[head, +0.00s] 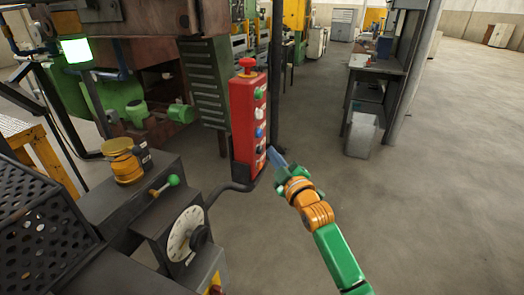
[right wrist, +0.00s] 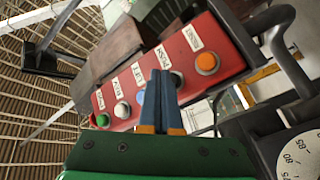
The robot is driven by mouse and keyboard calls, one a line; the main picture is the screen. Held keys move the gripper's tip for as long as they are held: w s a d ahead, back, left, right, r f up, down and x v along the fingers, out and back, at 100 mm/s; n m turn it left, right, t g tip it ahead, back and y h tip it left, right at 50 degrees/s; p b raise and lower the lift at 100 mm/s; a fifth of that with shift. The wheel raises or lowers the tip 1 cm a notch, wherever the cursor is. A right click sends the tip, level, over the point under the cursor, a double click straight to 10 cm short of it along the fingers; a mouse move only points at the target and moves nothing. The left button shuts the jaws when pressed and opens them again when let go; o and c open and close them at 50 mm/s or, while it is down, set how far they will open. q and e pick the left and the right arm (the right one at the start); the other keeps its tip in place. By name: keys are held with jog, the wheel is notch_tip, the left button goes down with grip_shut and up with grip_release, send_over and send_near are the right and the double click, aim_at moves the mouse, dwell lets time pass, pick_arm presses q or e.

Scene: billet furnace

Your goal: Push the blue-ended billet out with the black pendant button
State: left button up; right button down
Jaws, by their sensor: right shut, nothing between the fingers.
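The red pendant box (head: 240,125) stands upright in the middle of the head view, with a column of coloured buttons. In the right wrist view the box (right wrist: 190,45) runs diagonally, with green, white, blue and orange buttons showing. The black button (head: 261,149) is low on the box, above the orange one. My right gripper (head: 271,152) is shut and empty, its tips close to the black button. In the right wrist view the shut fingers (right wrist: 160,70) cover the black button's place between blue and orange; contact cannot be told. No blue-ended billet can be made out.
A red mushroom button (head: 247,65) tops the pendant. A grey console with a white dial (head: 185,233) and a green-knobbed lever (head: 172,181) stands at lower left. A dark bent arm (head: 232,188) carries the pendant.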

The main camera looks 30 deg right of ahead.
jog(key=shift+w+a, duration=0.2)
jog(key=shift+w+a, duration=0.3)
jog(key=shift+w, duration=0.05)
dwell(0.9)
jog(key=shift+s+d+p, duration=0.4)
jog(key=shift+s+d, duration=0.15)
jog(key=shift+s, duration=0.15)
jog(key=s+d+p, duration=0.1)
jog(key=s+d, duration=0.2)
jog(key=shift+s+d, duration=0.15)
jog(key=shift+s, duration=0.25)
dwell(2.7)
